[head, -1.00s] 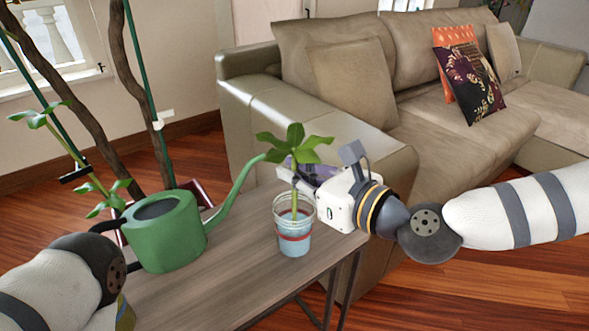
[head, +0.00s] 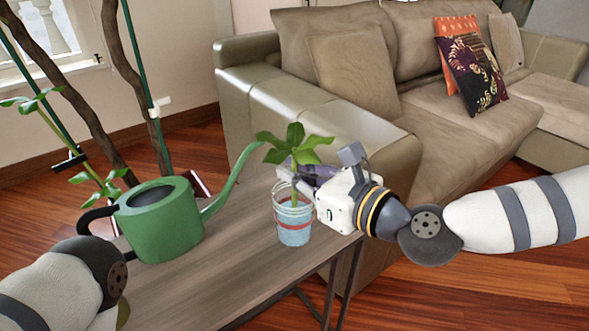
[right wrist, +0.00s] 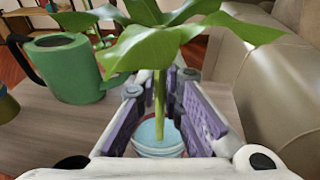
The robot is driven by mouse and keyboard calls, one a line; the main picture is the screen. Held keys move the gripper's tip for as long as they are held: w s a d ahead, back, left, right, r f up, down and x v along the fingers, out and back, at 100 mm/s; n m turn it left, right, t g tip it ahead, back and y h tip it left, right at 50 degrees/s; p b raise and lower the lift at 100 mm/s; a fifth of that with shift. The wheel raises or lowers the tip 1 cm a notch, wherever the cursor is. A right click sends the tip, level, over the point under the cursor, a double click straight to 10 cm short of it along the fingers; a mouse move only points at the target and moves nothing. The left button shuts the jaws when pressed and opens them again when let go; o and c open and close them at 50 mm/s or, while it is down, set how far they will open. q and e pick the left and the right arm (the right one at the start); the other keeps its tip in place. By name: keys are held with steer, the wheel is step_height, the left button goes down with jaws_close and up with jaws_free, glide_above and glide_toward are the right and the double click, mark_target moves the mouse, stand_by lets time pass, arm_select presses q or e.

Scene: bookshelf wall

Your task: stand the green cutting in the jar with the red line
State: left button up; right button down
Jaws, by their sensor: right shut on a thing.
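The green cutting (head: 296,143) has broad leaves on a thin stem. My right gripper (head: 294,176) is shut on the stem, holding it upright above the jar. In the right wrist view the stem (right wrist: 160,103) runs between the purple finger pads. The clear jar with the red line (head: 293,225) stands on the table and holds bluish water. The stem's lower part is inside the jar's mouth; its lower end is hard to make out. The jar's rim also shows in the right wrist view (right wrist: 158,150). My left arm enters at lower left; its gripper is out of view.
A green watering can (head: 160,222) stands left of the jar, its spout reaching towards the cutting. The wooden table (head: 225,265) is clear between them. A beige sofa (head: 300,120) stands behind. A staked plant (head: 100,190) is at the left.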

steer(key=shift+f+b, duration=0.45)
steer(key=shift+f, duration=0.4)
steer(key=shift+s+d, duration=0.1)
steer(key=c, duration=1.3)
jaws_free()
steer(key=s+d+r, duration=0.1)
steer(key=s+d+r+p, duration=0.1)
steer(key=s+d, duration=0.1)
steer(key=s+d+r+p, duration=0.1)
steer(key=s, duration=0.1)
steer(key=shift+d, duration=0.3)
